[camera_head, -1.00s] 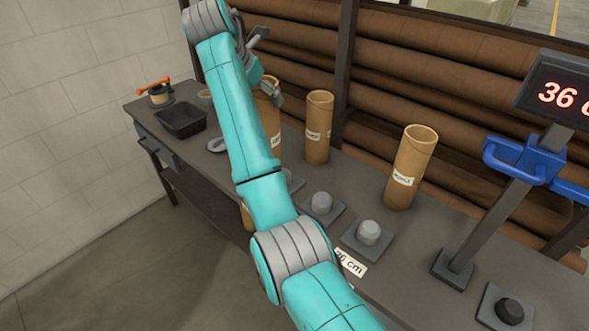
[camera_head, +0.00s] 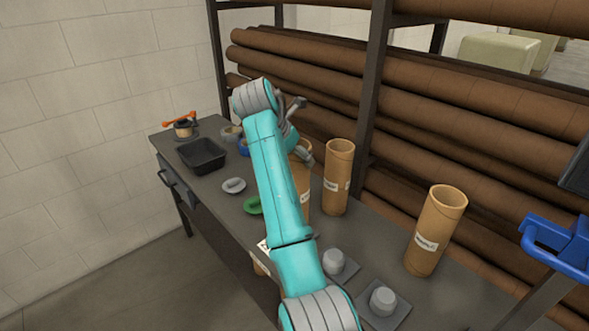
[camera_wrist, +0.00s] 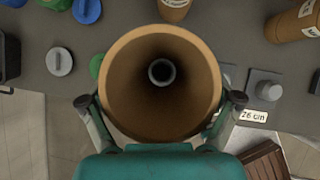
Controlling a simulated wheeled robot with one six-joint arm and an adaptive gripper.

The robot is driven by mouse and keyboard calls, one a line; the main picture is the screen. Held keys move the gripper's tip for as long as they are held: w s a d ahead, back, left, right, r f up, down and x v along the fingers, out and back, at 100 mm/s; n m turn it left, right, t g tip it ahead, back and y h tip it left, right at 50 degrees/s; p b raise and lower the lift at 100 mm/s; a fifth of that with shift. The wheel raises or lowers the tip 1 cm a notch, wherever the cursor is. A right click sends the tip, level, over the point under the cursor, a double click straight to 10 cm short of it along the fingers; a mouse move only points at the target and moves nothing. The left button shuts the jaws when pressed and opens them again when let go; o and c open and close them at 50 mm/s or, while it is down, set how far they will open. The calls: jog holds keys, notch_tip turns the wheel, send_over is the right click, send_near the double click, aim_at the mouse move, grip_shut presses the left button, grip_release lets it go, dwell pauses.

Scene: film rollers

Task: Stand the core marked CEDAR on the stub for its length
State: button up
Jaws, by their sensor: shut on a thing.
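My gripper (camera_wrist: 168,104) is shut on a brown cardboard core (camera_wrist: 112,80). In the wrist view I look down its open bore, with a finger on each side and a small grey round shape at the far end. In the head view this core (camera_head: 303,178) is mostly behind my arm, and its label cannot be read. Two grey stubs on square plates, one (camera_head: 333,261) nearer the arm and one (camera_head: 382,300) to its right, stand bare on the bench. In the wrist view a bare stub (camera_wrist: 266,88) has a "26 cm" card (camera_wrist: 253,115). No CEDAR marking is legible.
Two other labelled cores stand upright, one (camera_head: 338,178) just right of the held core and one (camera_head: 436,230) farther right. A black tray (camera_head: 202,155), a grey disc (camera_head: 233,185) and a green disc (camera_head: 253,205) lie left. Roll racks (camera_head: 480,135) line the back.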

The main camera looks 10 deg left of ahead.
jog(key=shift+f, duration=1.65)
jog(key=o, duration=1.5)
jog(key=shift+f, duration=0.1)
jog(key=shift+o, duration=0.2)
